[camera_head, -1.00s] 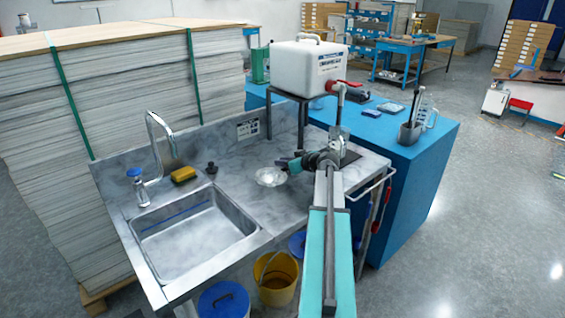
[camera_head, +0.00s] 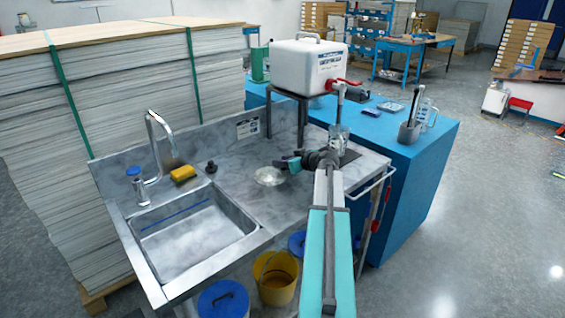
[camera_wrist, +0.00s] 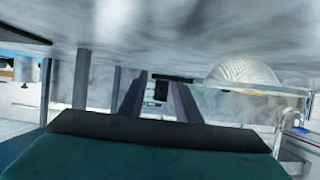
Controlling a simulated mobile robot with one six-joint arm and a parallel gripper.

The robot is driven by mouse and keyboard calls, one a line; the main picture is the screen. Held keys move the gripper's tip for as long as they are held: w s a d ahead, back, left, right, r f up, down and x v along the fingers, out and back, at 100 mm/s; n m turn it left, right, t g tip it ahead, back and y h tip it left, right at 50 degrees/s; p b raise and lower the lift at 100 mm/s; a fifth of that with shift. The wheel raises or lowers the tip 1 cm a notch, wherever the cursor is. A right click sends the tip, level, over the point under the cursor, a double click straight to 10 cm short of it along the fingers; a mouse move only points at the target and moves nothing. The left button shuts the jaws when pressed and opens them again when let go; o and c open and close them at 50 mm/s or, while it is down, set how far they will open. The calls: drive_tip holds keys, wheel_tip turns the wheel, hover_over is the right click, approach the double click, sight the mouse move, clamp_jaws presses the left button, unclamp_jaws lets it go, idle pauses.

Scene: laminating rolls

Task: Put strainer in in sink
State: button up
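The strainer (camera_head: 269,176), a round pale bowl, rests on the marbled counter right of the sink. It also shows in the wrist view (camera_wrist: 243,73) at the upper right, where the picture looks upside down, with the counter on top. The steel sink (camera_head: 192,245) is empty, set in the counter at left. My gripper (camera_head: 286,163) is low over the counter, just right of and behind the strainer, apparently not holding it. A wide teal and black part of my gripper fills the lower wrist view.
A tap (camera_head: 157,150) stands behind the sink, with a yellow sponge (camera_head: 183,173) and a dark plug-like piece (camera_head: 211,167) nearby. A white tank (camera_head: 309,66) on a stand is behind my gripper. A yellow bucket (camera_head: 275,282) is below. The counter between strainer and sink is clear.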

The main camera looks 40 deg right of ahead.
drive_tip(key=shift+r, duration=0.15)
drive_tip(key=shift+s, duration=0.35)
drive_tip(key=b+v, duration=0.2)
drive_tip(key=v, duration=0.9)
drive_tip(key=shift+s+r, duration=0.15)
drive_tip(key=shift+r, duration=0.05)
